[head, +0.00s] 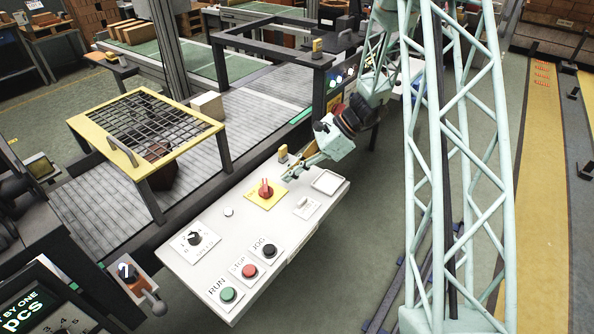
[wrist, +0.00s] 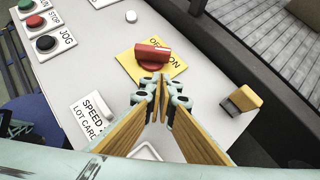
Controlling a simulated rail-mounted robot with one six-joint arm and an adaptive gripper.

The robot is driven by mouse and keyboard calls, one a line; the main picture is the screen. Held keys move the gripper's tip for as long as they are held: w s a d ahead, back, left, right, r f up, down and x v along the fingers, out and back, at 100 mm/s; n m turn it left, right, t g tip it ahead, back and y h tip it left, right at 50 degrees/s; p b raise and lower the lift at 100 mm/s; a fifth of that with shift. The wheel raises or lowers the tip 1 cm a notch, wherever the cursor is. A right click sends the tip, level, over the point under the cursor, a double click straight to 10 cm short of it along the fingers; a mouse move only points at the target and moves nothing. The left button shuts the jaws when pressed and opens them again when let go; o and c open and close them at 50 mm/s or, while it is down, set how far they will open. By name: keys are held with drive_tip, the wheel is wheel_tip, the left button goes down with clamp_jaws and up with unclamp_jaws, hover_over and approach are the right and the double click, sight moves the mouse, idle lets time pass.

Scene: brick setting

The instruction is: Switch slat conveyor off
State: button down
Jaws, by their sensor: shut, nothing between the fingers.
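The control panel (head: 245,228) is a pale slab beside the slat conveyor (head: 262,100). On it a red rotary switch (head: 265,190) sits on a yellow plate (head: 258,202). In the wrist view the red switch handle (wrist: 152,53) lies roughly crosswise on its yellow plate (wrist: 128,62); the lettering is partly covered, with "ON" readable at the right. My gripper (head: 288,172) is shut and empty, its fingertips (wrist: 161,80) just in front of the red switch. I cannot tell whether they touch it.
Green RUN (head: 228,295), red STOP (head: 249,271) and black JOG (head: 269,250) buttons line the panel's near edge. A black knob (head: 194,238) is at its left. A yellow-topped block (wrist: 241,99) stands at the panel's edge, right of my fingers. A yellow-framed mesh guard (head: 146,130) spans the conveyor.

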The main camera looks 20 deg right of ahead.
sight(265, 189)
drive_tip(key=shift+w+a+f+b, duration=0.1)
drive_tip(key=shift+w+a+b, duration=0.15)
drive_tip(key=shift+a, duration=0.8)
drive_tip(key=shift+w+a+f+b, duration=0.15)
drive_tip(key=shift+w+a, duration=0.1)
drive_tip(key=shift+a, duration=0.8)
drive_tip(key=shift+r, duration=0.1)
